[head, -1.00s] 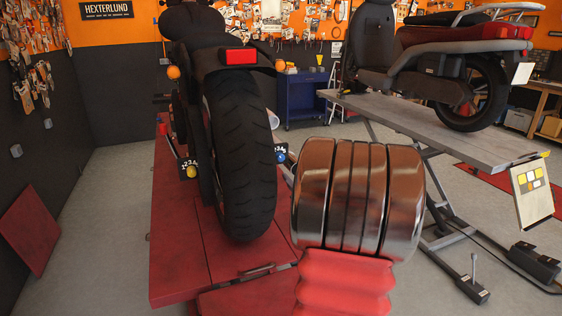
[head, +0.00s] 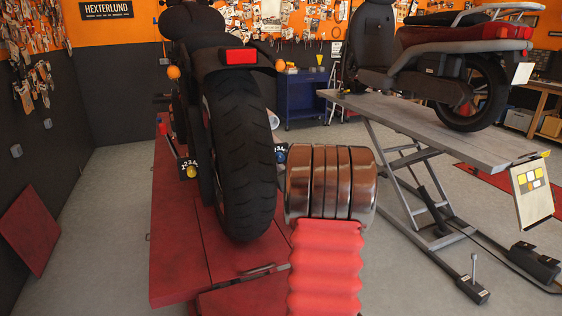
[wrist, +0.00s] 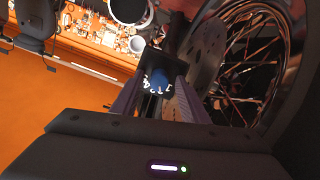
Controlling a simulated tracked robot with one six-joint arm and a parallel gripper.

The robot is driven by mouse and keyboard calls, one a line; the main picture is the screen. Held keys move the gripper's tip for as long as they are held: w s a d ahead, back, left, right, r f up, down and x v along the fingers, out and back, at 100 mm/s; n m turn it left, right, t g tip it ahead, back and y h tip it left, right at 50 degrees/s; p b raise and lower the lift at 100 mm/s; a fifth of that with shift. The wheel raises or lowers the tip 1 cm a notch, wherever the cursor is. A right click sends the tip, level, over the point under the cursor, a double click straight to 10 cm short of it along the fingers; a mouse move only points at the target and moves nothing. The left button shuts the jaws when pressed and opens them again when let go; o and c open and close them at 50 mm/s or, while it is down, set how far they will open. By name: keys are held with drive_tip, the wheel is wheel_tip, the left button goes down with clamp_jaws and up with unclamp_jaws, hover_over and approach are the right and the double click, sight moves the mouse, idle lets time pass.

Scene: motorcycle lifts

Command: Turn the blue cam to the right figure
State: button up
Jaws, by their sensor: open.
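The blue cam (head: 281,157) sits on a dark numbered plate to the right of the rear tyre in the head view, partly cut off by my arm. In the wrist view the blue cam (wrist: 157,80) shows ahead, with white figures on the dark plate below it. Which figure it points at is too small to tell. My gripper (wrist: 154,90) is open, its two fingers either side of the cam in the picture; I cannot tell whether they touch it. The gripper is hidden behind my arm in the head view. A yellow cam (head: 192,171) sits on another numbered plate left of the tyre.
The motorcycle's rear tyre (head: 240,160) stands close left of my arm, over the red lift (head: 178,265). In the wrist view a spoked wheel (wrist: 255,60) is close on the right. A second lift (head: 440,135) with a scooter stands at right.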

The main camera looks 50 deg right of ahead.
drive_tip(key=shift+c, duration=0.6)
drive_tip(key=c, duration=0.9)
drive_tip(key=shift+a, duration=0.1)
clamp_jaws()
drive_tip(key=shift+m, duration=0.3)
drive_tip(key=shift+w+m, duration=0.1)
drive_tip(key=shift+m, duration=2.5)
